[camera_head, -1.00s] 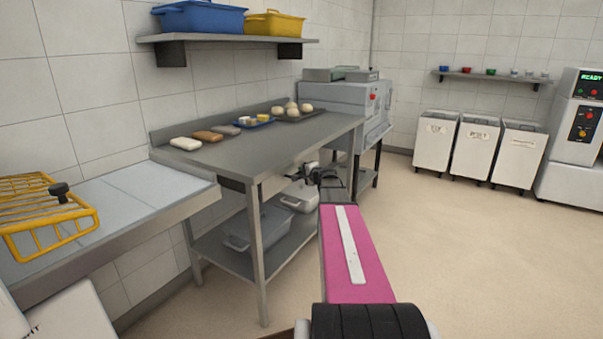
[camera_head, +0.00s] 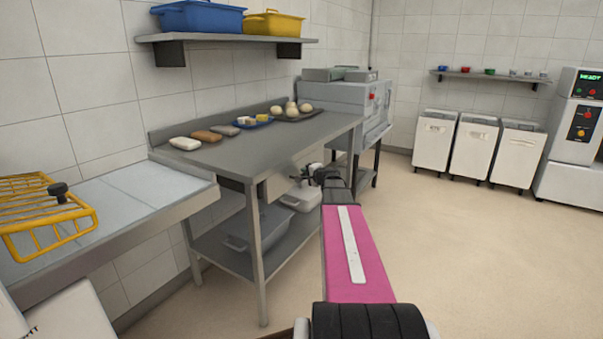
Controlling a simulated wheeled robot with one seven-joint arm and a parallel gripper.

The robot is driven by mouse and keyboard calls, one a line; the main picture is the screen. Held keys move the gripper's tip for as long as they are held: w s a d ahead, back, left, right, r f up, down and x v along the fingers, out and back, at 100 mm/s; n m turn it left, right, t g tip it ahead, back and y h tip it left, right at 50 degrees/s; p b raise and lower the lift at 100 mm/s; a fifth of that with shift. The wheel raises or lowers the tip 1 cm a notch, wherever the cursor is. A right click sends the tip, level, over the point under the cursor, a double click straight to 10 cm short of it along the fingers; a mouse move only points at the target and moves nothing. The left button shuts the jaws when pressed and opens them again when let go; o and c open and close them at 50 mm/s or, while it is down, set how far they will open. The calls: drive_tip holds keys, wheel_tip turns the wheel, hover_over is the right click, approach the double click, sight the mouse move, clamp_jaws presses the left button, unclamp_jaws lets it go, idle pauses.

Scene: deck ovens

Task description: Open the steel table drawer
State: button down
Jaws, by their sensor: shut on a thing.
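The steel table (camera_head: 225,160) stands along the left wall, with a lower shelf. Its drawer (camera_head: 287,182) shows as a grey panel under the front edge of the tabletop and stands out a little from the frame. My gripper (camera_head: 316,173) is at the right part of the drawer front, below the tabletop edge. It is shut on the drawer's handle. The handle and fingertips are small and partly hidden by my wrist.
Several dough balls on a dark tray (camera_head: 318,113), a blue tray (camera_head: 262,124) and small blocks lie on the tabletop. A yellow rack (camera_head: 45,212) is at left. The floor (camera_head: 470,260) at right is clear.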

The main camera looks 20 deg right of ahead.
drive_tip(key=s+d, duration=0.9)
drive_tip(key=s, duration=0.2)
drive_tip(key=s+d, duration=0.8)
drive_tip(key=s, duration=0.3)
drive_tip(key=shift+s+d, duration=0.35)
drive_tip(key=c, duration=1.4)
unclamp_jaws()
drive_tip(key=v, duration=1.1)
drive_tip(key=shift+f, duration=0.1)
